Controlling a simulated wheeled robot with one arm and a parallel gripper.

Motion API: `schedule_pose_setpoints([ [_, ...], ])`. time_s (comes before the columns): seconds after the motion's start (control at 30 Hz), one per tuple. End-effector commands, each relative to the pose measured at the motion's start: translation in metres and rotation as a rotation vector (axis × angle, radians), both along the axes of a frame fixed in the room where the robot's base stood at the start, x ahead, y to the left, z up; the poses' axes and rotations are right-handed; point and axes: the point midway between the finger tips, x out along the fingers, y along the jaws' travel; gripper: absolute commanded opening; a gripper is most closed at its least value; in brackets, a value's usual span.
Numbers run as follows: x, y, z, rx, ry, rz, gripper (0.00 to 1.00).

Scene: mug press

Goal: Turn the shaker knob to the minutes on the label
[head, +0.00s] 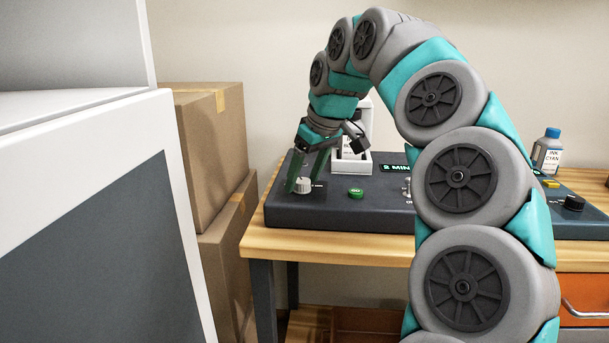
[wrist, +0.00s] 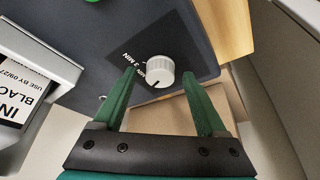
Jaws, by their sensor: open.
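The white round shaker knob (head: 303,185) stands on the left end of the dark console. In the wrist view the fingertips (wrist: 158,73) are on either side of the knob, with no clear contact. A label (wrist: 15,100) at the left edge reads "IN… BLACK, USE BY 09/27", partly cut off. A lit display (head: 396,168) reads "2 MIN", partly hidden by my arm.
A green GO button (head: 356,193) is right of the knob. A white holder (head: 352,166) stands behind it. An ink cyan bottle (head: 547,152) and a black knob (head: 573,203) are at the right. Cardboard boxes (head: 210,150) stack left of the wooden table (head: 330,249).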

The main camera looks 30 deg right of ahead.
Motion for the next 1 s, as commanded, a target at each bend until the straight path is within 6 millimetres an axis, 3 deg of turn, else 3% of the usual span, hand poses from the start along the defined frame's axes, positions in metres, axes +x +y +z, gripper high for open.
schedule_pose_setpoints([
  [0.17,0.0,0.0,0.0,0.0,0.0,0.0,0.74],
  [0.83,-0.0001,0.0001,0.0,-0.001,0.001,0.001,0.0],
  [1.0,-0.0002,0.0001,-0.0004,-0.001,0.001,-0.003,0.0],
])
